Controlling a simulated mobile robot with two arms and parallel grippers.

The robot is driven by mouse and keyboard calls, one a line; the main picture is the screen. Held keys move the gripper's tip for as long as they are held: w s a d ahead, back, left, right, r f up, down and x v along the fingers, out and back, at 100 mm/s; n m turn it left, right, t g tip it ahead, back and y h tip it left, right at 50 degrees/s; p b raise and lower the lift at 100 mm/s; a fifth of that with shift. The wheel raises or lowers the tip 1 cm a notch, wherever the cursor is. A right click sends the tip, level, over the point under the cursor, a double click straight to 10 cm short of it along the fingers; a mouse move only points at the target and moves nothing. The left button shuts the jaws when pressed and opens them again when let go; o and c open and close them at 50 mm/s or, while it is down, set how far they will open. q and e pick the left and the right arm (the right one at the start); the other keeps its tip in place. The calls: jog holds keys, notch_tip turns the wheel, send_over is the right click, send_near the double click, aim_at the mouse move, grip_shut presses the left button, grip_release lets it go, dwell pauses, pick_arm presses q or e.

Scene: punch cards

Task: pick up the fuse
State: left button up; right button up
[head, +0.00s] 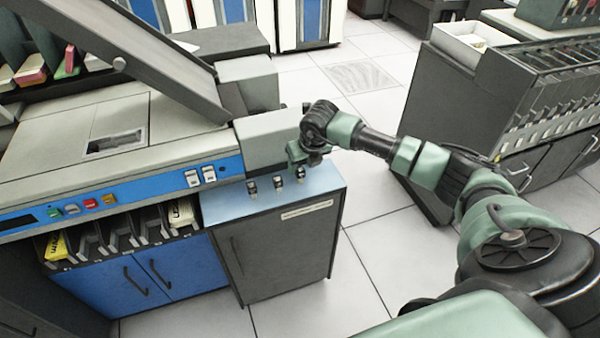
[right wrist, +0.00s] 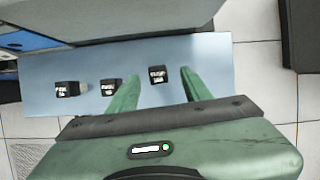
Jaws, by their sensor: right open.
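Three small dark blocks with white labels stand in a row on the blue top of a low grey cabinet. In the head view they are a left block (head: 251,187), a middle block (head: 278,183) and a right block (head: 300,174). The right wrist view shows them too: left (right wrist: 67,89), middle (right wrist: 111,86), right (right wrist: 157,74). The lettering is too small to read surely; they look like fuses. My right gripper (head: 299,157) is above the right block. Its green fingers (right wrist: 160,88) are open, with that block showing between their tips, not gripped. My left gripper is out of view.
The blue cabinet top (head: 228,203) is otherwise clear. A grey machine housing (head: 265,140) rises just behind the blocks. A console with a blue button panel (head: 130,192) adjoins on the left. Open tiled floor (head: 375,240) lies to the right, before a dark rack (head: 470,100).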

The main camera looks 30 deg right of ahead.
aim_at(300, 168)
jog(key=shift+x, duration=1.85)
jog(key=shift+a, duration=0.1)
grip_shut()
jog(key=shift+r, duration=0.1)
